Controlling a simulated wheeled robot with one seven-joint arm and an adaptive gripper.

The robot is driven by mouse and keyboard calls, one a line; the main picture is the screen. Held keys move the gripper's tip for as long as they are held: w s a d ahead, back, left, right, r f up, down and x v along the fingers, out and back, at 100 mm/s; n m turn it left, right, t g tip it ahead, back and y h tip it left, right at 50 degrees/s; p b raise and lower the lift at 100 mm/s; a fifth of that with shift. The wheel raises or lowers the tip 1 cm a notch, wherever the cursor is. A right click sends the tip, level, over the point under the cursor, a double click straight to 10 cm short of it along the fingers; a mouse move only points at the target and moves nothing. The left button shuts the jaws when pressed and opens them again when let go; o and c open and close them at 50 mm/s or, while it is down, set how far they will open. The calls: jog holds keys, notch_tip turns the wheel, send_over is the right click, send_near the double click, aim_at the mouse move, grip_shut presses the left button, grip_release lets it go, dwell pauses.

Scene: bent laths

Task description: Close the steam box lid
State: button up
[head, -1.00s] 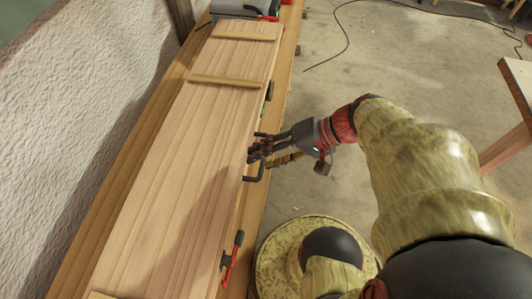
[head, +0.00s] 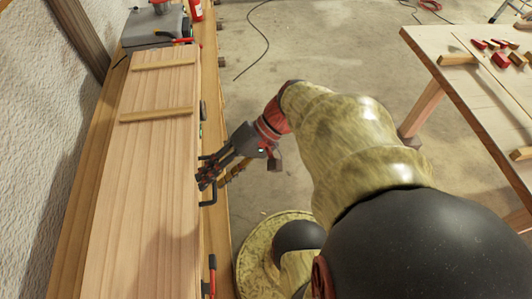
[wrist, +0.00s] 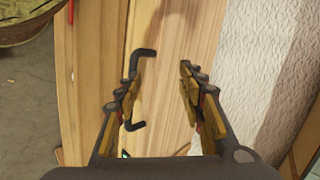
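The steam box is a long pale wooden box along the wall, and its planked lid (head: 140,190) lies flat across it with no gap that I can see. Two wooden battens cross the lid's far part. A dark bent handle (head: 209,198) sits at the lid's right edge; it also shows in the wrist view (wrist: 133,75). My gripper (head: 206,175) is at this handle. In the wrist view, my gripper (wrist: 161,72) has its fingers apart with nothing between them. The handle is beside and partly behind the left finger; I cannot tell if they touch.
A grey machine (head: 155,28) stands at the far end. A workbench (head: 470,85) with red and wooden pieces is at the right. Concrete floor (head: 330,45) lies between, with a dark cable.

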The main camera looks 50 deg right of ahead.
jog(key=s+d+m+t, duration=0.1)
jog(key=s+d, duration=0.4)
jog(key=d, duration=0.3)
jog(key=s+d+r+m+t+h+p, duration=0.1)
jog(key=s+d+m, duration=0.1)
jog(key=s+d, duration=0.3)
jog(key=d, duration=0.4)
jog(key=shift+r, duration=0.3)
jog(key=w+a+f+n+g+h, duration=0.1)
jog(key=w+a+n+g+h, duration=0.3)
jog(key=w, duration=0.5)
jog(key=w+a+r+n+t+h, duration=0.1)
jog(key=a+r+n, duration=0.1)
jog(key=a+r, duration=0.2)
jog(key=w+a+r+n+t+h, duration=0.1)
jog(key=a+r, duration=0.3)
jog(key=a, duration=0.5)
jog(key=shift+a+r+n+t+h, duration=0.15)
jog(key=shift+r+n+t+h, duration=0.2)
jog(key=shift+n+t+h, duration=0.35)
jog(key=shift+w, duration=0.1)
jog(key=shift+c, duration=1)
